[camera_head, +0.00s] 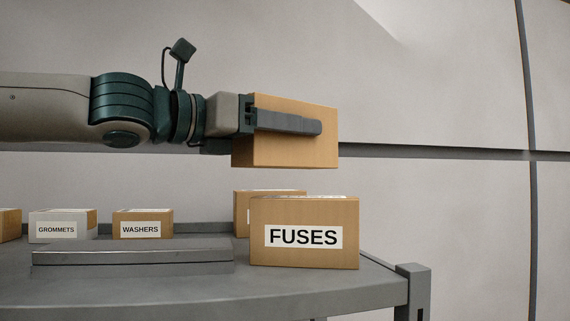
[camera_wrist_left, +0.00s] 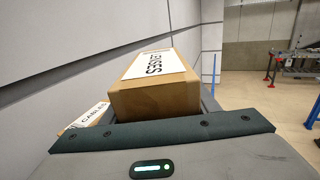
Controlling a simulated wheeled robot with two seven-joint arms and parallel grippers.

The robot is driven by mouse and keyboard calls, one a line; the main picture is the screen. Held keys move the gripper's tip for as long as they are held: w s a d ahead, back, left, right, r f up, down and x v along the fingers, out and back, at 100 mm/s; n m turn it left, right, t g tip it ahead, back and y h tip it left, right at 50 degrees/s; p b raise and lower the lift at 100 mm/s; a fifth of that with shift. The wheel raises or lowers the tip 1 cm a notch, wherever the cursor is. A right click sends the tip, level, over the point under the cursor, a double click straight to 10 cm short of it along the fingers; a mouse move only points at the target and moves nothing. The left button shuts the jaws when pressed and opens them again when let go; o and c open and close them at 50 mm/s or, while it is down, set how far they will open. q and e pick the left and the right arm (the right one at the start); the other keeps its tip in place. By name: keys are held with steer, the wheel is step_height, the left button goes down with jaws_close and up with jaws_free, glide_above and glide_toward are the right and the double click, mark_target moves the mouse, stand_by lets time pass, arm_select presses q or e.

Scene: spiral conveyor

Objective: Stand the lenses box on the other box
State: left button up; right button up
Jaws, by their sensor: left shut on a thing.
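A plain cardboard box, taken as the lenses box (camera_head: 290,149), is held in the air by my left gripper (camera_head: 290,122), which is shut on it with one dark finger across its near side. No label shows on it in the head view. In the left wrist view the held box (camera_wrist_left: 155,97) has a white label on its upper face, steeply foreshortened and hard to read. The other box, labelled FUSES (camera_head: 304,256), stands on the shelf below. A clear gap shows between the two boxes, with the held one slightly left. My right gripper is not in view.
A grey shelf (camera_head: 180,287) carries a grommets box (camera_head: 80,217), a washers box (camera_head: 142,216) and a low grey slab (camera_head: 132,256). Another box (camera_head: 241,203) stands close behind the FUSES box. The shelf's right end has a corner post (camera_head: 412,285).

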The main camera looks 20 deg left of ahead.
mark_target(286, 159)
arm_select(q)
steer(key=shift+w+a+f, duration=0.2)
steer(key=shift+w, duration=0.15)
steer(key=shift+s+d+r, duration=0.1)
steer(key=shift+s, duration=0.05)
steer(key=shift+f+b, duration=0.95)
steer(key=shift+f, duration=1.15)
steer(key=shift+f+b, duration=0.1)
steer(key=shift+b, duration=0.2)
steer(key=o, duration=1.4)
